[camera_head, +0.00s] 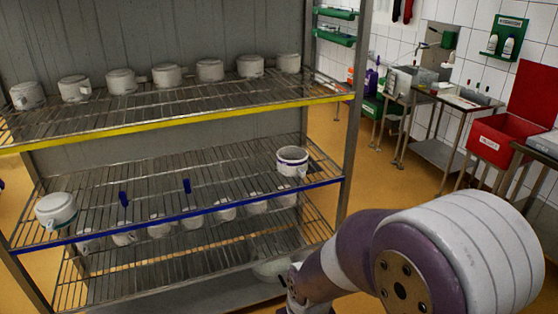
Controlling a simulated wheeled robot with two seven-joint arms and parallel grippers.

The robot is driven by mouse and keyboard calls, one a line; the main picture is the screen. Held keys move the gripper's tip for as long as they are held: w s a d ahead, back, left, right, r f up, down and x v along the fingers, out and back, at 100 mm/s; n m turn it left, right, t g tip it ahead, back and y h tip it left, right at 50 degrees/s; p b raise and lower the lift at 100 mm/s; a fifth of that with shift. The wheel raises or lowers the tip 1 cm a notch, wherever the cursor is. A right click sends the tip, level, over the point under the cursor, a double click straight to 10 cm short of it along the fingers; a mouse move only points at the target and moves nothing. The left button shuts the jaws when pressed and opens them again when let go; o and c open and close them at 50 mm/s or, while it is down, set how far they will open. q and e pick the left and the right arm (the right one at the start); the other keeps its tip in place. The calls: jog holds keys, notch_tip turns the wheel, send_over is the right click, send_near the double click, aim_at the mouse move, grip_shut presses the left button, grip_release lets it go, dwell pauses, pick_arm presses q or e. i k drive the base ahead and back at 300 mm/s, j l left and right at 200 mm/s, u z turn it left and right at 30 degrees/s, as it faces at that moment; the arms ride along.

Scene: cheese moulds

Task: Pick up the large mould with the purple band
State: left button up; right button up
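The large mould with the purple band (292,161) is a white, open-topped pot with a handle. It stands upright near the right end of the middle shelf (160,188), which has a blue front edge. Another large white mould (56,209) with a greenish band sits at the left end of that shelf, its closed side up. My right arm comes in from the lower right, below and in front of the shelf's right end, apart from the purple-banded mould. Its wrist is cut off by the bottom edge and no fingers show. My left gripper is not visible.
Several small white moulds line the upper shelf (180,105), which has a yellow edge. More moulds stand on the lower shelf (180,262). A rack post (354,110) rises right of the purple-banded mould. A red bin (500,147) is at right.

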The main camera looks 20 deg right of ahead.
aim_at(294, 164)
jog(key=i+z, duration=0.1)
jog(key=z, duration=0.25)
jog(key=i+l+z, duration=0.1)
jog(key=z, duration=0.25)
jog(key=i+z, duration=0.15)
jog(key=i, duration=0.3)
jog(key=i+j+z, duration=0.1)
jog(key=i, duration=0.35)
jog(key=i+j+z, duration=0.15)
jog(key=i, duration=0.3)
jog(key=i+j+z, duration=0.1)
jog(key=i+j, duration=0.15)
jog(key=i, duration=0.2)
